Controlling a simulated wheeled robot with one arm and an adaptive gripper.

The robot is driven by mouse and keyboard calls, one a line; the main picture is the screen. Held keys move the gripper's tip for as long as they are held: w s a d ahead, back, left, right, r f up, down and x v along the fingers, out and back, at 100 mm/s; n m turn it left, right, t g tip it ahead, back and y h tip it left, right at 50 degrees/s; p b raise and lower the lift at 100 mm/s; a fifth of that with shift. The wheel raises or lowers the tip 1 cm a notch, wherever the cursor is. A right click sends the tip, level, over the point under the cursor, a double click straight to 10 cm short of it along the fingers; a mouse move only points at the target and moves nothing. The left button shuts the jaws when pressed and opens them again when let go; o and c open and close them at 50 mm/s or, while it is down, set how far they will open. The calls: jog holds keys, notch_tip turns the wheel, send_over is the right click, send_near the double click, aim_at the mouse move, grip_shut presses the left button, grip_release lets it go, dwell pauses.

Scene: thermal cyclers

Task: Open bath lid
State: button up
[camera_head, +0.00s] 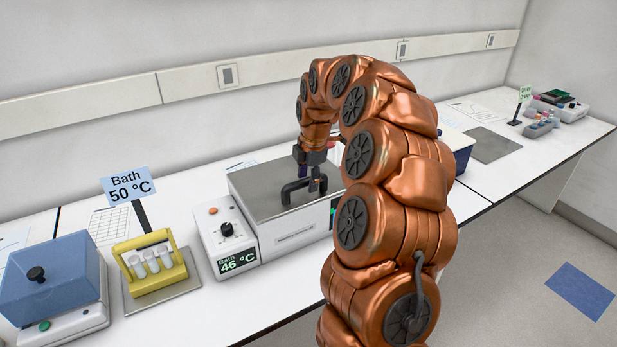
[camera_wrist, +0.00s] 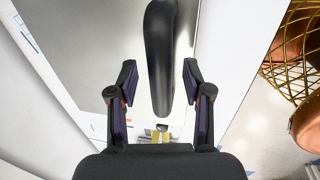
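The water bath (camera_head: 293,238) stands on the bench, a white box with a control unit (camera_head: 227,243) at its left reading "Bath 46 °C". Its flat grey metal lid (camera_head: 262,187) lies shut on top. A black arched handle (camera_head: 303,189) stands on the lid near the front edge. My gripper (camera_head: 316,179) is over the lid at the handle. In the wrist view, my gripper's two fingers (camera_wrist: 158,88) are spread apart, with the black handle (camera_wrist: 159,55) between them and a gap on each side. My arm hides the right part of the bath in the head view.
A yellow rack (camera_head: 150,266) with white tubes stands left of the bath, behind it a "Bath 50 °C" sign (camera_head: 128,186). A blue-lidded device (camera_head: 52,275) is at far left. A grey mat (camera_head: 492,145) lies on the bench at right.

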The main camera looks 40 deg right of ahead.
grip_shut()
dwell(0.4)
jog(key=shift+r, duration=0.15)
